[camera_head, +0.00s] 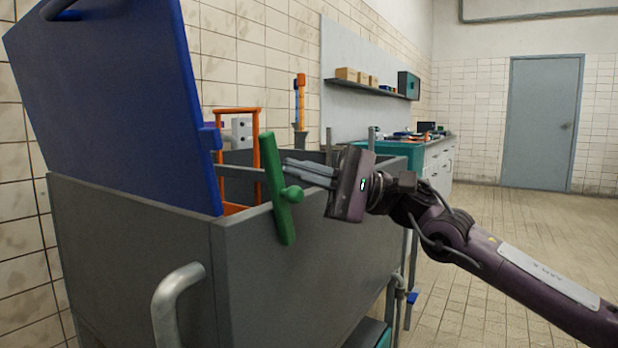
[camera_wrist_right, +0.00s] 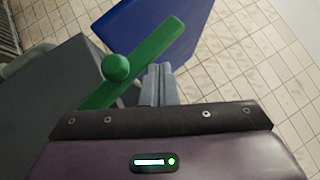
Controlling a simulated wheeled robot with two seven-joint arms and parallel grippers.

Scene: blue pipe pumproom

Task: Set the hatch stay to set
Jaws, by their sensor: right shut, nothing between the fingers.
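The hatch stay appears to be the green bar with a round knob (camera_head: 271,170) at the front wall of the grey bin. It stands tilted, its top end above the rim and its lower end against the wall. It also shows in the right wrist view (camera_wrist_right: 148,58). The blue hatch lid (camera_head: 110,95) stands raised at the left; it also shows in the right wrist view (camera_wrist_right: 190,25). My right gripper (camera_head: 290,168) is shut and empty, its fingers pointing left just beside the green bar. Whether they touch it I cannot tell. My left gripper is not in view.
The grey bin (camera_head: 140,240) has a curved pipe handle (camera_head: 172,295) in front. An orange frame (camera_head: 256,150) rises behind the green bar. A counter (camera_head: 437,165) stands behind at the right. The tiled floor (camera_head: 520,250) at right is open.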

